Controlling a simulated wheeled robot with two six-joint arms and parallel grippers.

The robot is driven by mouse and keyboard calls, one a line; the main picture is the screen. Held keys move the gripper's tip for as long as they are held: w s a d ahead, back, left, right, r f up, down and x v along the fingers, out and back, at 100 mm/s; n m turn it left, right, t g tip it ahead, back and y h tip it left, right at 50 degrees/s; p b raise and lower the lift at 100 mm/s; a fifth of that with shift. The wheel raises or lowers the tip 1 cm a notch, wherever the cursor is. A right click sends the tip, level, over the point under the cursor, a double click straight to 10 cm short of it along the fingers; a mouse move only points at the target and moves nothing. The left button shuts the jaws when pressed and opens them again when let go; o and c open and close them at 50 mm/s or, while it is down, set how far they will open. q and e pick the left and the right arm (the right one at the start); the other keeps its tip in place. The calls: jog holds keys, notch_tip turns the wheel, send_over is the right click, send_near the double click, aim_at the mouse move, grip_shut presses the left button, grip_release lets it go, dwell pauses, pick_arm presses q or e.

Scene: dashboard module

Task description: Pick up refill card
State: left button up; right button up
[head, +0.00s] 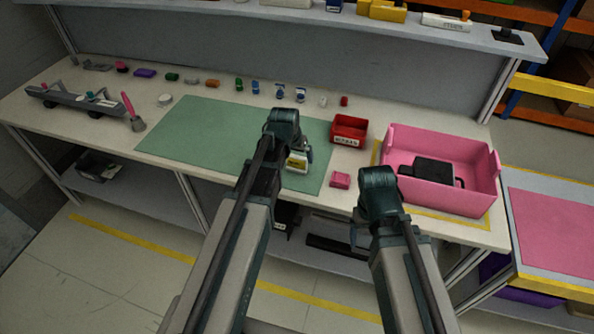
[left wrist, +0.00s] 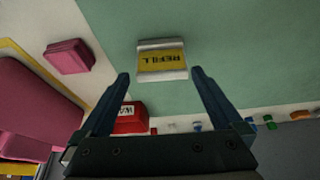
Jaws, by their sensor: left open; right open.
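The refill card (left wrist: 161,58) is a pale piece with a yellow label reading REFILL, upside down in the left wrist view. It is over the green mat (head: 185,135) and also shows in the head view (head: 297,163), partly hidden by my left wrist. My left gripper (left wrist: 160,75) is open, its fingertips on either side of the card's near edge in the picture. I cannot tell whether they touch it. In the head view my left gripper (head: 303,155) is over the mat's right part. My right gripper (head: 358,232) is open and empty near the bench's front edge.
A red labelled bin (head: 349,130) stands right of the mat, with a small pink box (head: 340,180) nearer. A pink tote (head: 470,190) holding a black object is at the right. Several small items line the back; a grey rack (head: 75,100) is far left.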

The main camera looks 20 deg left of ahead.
aim_at(296, 161)
pick_arm(q)
jog(key=b+x, duration=0.2)
jog(key=x, duration=0.1)
jog(key=b+x, duration=0.1)
jog(key=b, duration=0.1)
jog(key=shift+s+a+f, duration=0.15)
jog(key=shift+s+f, duration=0.1)
jog(key=shift+f, duration=0.05)
jog(key=shift+w+f+b, duration=0.25)
jog(key=shift+f+b, duration=0.2)
jog(key=shift+b, duration=0.05)
jog(key=shift+r, duration=0.15)
jog(key=c, duration=1.1)
